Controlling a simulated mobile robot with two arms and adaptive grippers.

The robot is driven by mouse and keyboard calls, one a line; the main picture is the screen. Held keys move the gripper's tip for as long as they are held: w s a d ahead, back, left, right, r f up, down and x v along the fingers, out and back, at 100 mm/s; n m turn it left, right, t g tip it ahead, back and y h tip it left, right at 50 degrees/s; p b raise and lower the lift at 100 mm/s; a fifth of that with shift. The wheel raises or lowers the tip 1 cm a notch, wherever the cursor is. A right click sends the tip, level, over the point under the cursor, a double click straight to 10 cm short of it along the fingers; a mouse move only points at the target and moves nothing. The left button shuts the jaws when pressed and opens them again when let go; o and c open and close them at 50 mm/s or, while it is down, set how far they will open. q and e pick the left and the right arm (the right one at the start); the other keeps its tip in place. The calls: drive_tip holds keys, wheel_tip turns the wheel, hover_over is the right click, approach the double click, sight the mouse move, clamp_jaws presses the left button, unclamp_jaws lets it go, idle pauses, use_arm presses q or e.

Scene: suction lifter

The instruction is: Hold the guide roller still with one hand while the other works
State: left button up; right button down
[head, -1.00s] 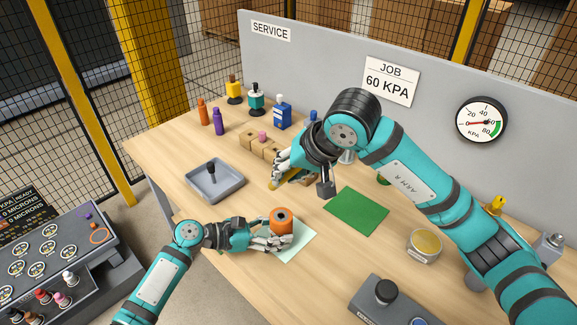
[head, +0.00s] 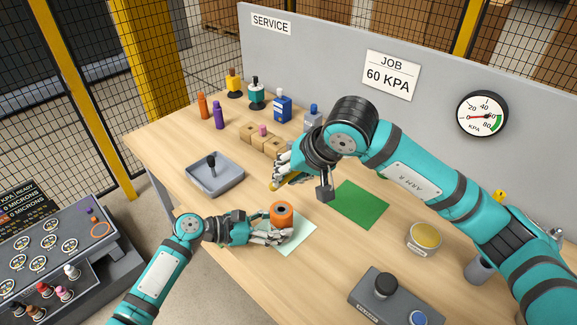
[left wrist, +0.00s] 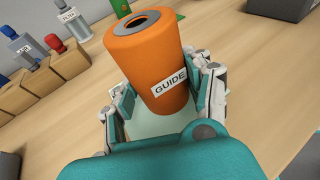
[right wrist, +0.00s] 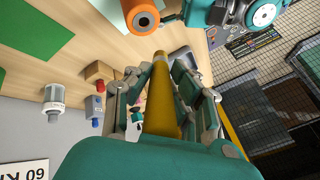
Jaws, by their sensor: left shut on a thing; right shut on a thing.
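The orange guide roller (head: 281,214) stands upright on a pale green mat (head: 297,243). Its GUIDE label and dark top hole show in the left wrist view (left wrist: 150,62). My left gripper (head: 276,236) is shut around the roller's lower part. My right gripper (head: 281,179) is shut on a yellow tapered tool (right wrist: 161,105) with a grey band near its tip. It holds the tool behind the roller, apart from it. In the head view the fingers hide most of the tool.
A grey tray (head: 214,176) with a black-handled item lies left. Wooden blocks (head: 262,138) and several bottles stand at the back. A green mat (head: 360,204) lies right, near a yellow-topped tin (head: 424,237). A grey box with knobs (head: 395,298) is in front. A grey panel (head: 335,50) bounds the back.

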drive_tip(key=shift+f, duration=2)
drive_tip(key=shift+s+d+f, duration=0.15)
drive_tip(key=shift+f, duration=0.35)
drive_tip(key=shift+w, duration=0.2)
drive_tip(key=shift+r, duration=4.05)
drive_tip(key=shift+f, duration=0.15)
